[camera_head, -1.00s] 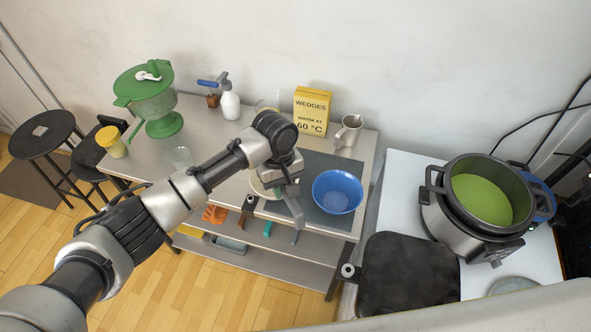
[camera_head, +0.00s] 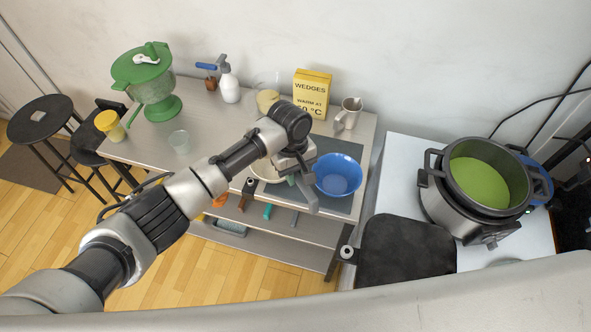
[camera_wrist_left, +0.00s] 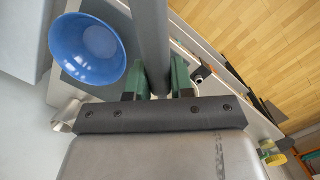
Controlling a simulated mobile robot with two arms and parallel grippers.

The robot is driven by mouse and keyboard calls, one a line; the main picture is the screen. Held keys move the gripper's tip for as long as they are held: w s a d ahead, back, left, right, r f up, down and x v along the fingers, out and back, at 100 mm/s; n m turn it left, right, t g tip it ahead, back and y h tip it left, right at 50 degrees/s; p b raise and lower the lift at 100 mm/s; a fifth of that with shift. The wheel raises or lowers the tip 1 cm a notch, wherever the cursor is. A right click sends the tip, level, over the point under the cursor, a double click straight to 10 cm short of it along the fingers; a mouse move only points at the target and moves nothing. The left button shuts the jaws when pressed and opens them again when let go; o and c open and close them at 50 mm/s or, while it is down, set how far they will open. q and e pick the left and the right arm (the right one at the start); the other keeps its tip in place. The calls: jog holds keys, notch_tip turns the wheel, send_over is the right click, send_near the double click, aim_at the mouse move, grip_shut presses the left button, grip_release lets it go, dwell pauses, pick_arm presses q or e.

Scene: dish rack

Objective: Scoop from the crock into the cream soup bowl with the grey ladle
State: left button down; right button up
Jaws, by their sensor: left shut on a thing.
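The crock (camera_head: 437,205) is a dark and silver pot full of green soup (camera_head: 480,182), standing on a white surface at the right in the head view. My left gripper (camera_head: 303,176) is over the metal table, left of the blue bowl. In the left wrist view its green fingers (camera_wrist_left: 158,80) are shut on a thick grey handle (camera_wrist_left: 150,35), which I take as the grey ladle's; its scoop end is not clear. The cream soup bowl (camera_head: 262,174) is on the table behind my left arm, mostly hidden. My right gripper is not in view.
The blue bowl (camera_head: 338,175) sits on a dark mat, close beside the left gripper. Behind are a yellow box (camera_head: 312,92) and a metal pitcher (camera_head: 349,112). A black square-topped stool (camera_head: 405,250) stands before the crock's white surface.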

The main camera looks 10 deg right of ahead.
pick_arm(q)
jog(key=shift+a+r+h+p, duration=0.1)
jog(key=shift+a+h+p, duration=0.05)
jog(key=shift+h+p, duration=0.2)
jog(key=shift+s+a+f+t+h, duration=0.1)
jog(key=shift+f+t+h, duration=0.2)
jog(key=shift+h, duration=0.15)
jog(key=shift+a+h, duration=0.1)
jog(key=shift+h, duration=0.3)
jog(key=shift+s+a+r, duration=0.1)
jog(key=shift+f+t+h, duration=0.3)
jog(key=shift+t+h, duration=0.1)
jog(key=shift+h, duration=0.8)
jog(key=shift+s+a+r+t, duration=0.1)
jog(key=shift+a+r+t, duration=0.1)
jog(key=shift+t, duration=0.2)
jog(key=shift+f+h, duration=0.2)
jog(key=shift+h, duration=0.1)
